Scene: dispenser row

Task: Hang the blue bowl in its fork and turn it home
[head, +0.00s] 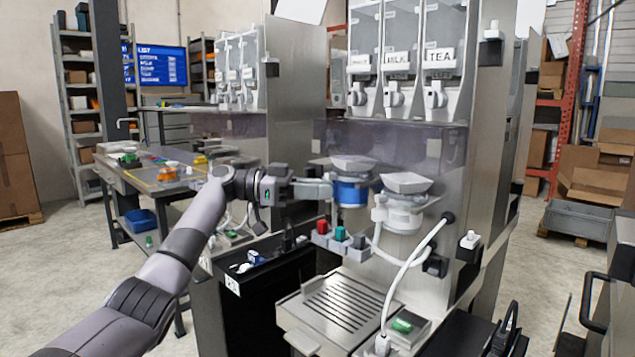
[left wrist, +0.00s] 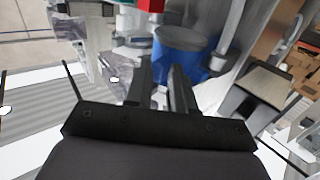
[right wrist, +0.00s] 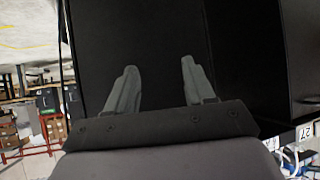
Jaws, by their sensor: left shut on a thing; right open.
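The blue bowl (head: 350,192) is under a pale grey funnel-shaped piece (head: 353,163) on the dispenser front. My left gripper (head: 324,189) reaches it from the left, with its fingers at the bowl's left side. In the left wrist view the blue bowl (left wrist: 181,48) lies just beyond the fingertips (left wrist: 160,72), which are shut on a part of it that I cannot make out. The bowl's fork cannot be told apart here, nor whether the bowl is seated in it. My right gripper (right wrist: 157,78) is open and empty before a dark surface.
A white unit (head: 402,214) with a hose stands right of the bowl. Red, teal and dark blocks (head: 338,236) sit below it, above a slotted drip tray (head: 340,308). Dispensers (head: 395,60) hang overhead. A work table (head: 165,180) is at left.

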